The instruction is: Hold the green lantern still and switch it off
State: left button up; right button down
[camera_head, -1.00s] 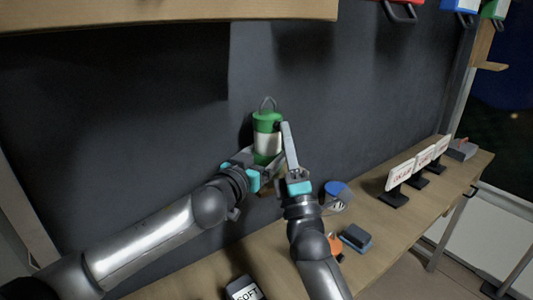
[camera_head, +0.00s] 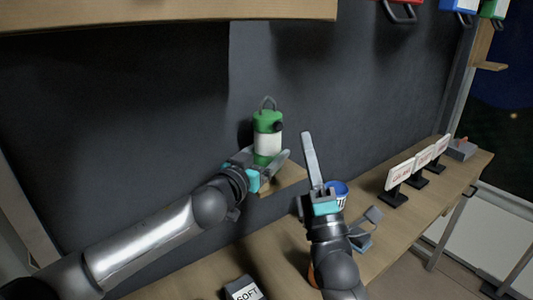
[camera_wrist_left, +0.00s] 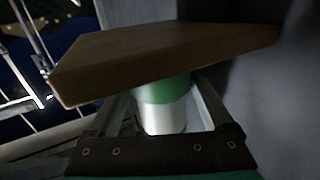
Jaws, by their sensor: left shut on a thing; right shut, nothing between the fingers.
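The green lantern (camera_head: 267,122) stands upright against the dark wall, with a white middle band, a wire handle on top and a dark round knob (camera_head: 278,126) on its right side. I cannot tell whether it is lit. My left gripper (camera_head: 268,172) is shut on the lantern's lower part. In the left wrist view the lantern (camera_wrist_left: 165,115) sits between the two fingers. My right gripper (camera_head: 306,136) is shut and empty, to the right of the lantern and apart from it.
A small wooden ledge (camera_head: 292,178) is under the lantern; its board (camera_wrist_left: 150,55) fills the top of the left wrist view. On the bench stand a blue-topped can (camera_head: 337,188), a box marked SOFT (camera_head: 243,289) and several signs (camera_head: 399,174). A shelf (camera_head: 160,12) hangs above.

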pick_arm(q)
jog(key=o, duration=1.4)
jog(key=shift+a, duration=0.1)
